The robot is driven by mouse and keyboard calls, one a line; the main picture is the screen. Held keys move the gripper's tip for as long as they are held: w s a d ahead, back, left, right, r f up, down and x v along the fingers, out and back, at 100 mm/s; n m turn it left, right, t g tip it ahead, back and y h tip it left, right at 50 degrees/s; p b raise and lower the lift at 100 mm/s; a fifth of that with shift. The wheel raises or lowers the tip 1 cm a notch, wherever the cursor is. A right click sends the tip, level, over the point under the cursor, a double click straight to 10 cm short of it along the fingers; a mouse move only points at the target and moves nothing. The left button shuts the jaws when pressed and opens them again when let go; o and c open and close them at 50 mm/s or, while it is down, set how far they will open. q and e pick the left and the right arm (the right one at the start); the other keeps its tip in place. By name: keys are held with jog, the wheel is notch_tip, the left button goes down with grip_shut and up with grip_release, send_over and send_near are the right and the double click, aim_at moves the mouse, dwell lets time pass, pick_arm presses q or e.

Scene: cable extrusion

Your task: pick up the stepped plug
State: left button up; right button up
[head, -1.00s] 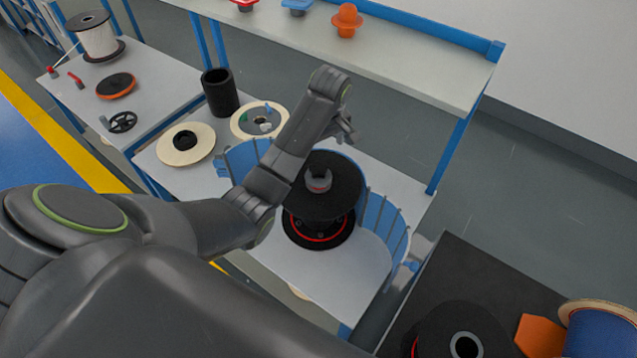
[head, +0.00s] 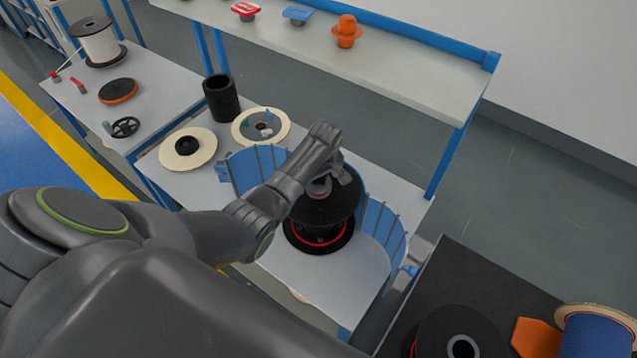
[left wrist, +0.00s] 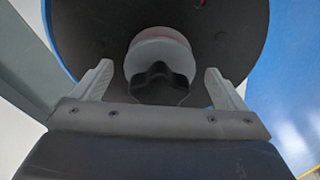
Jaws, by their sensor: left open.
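A round pale-grey plug with a reddish rim, which I take for the stepped plug, sits at the centre of the black spool (head: 328,210) on the near table. In the head view my left gripper (head: 341,172) is just above it and partly covers the plug (head: 319,187). In the left wrist view the plug (left wrist: 160,52) lies between the two fingers of my open left gripper (left wrist: 158,75), with a gap on each side. A dark notched shape covers its lower part. My right gripper is out of view.
A curved blue slatted guard (head: 382,226) stands around the spool. A black cylinder (head: 221,98) and two cream discs stand behind left. The back shelf (head: 420,75) holds an orange domed piece (head: 347,31) and red and blue pieces. A dark bench (head: 470,275) is at lower right.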

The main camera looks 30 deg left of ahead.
pick_arm(q)
jog(key=shift+f, duration=0.3)
jog(key=c, duration=1.2)
jog(key=shift+w+r, duration=0.1)
jog(key=shift+r, duration=0.05)
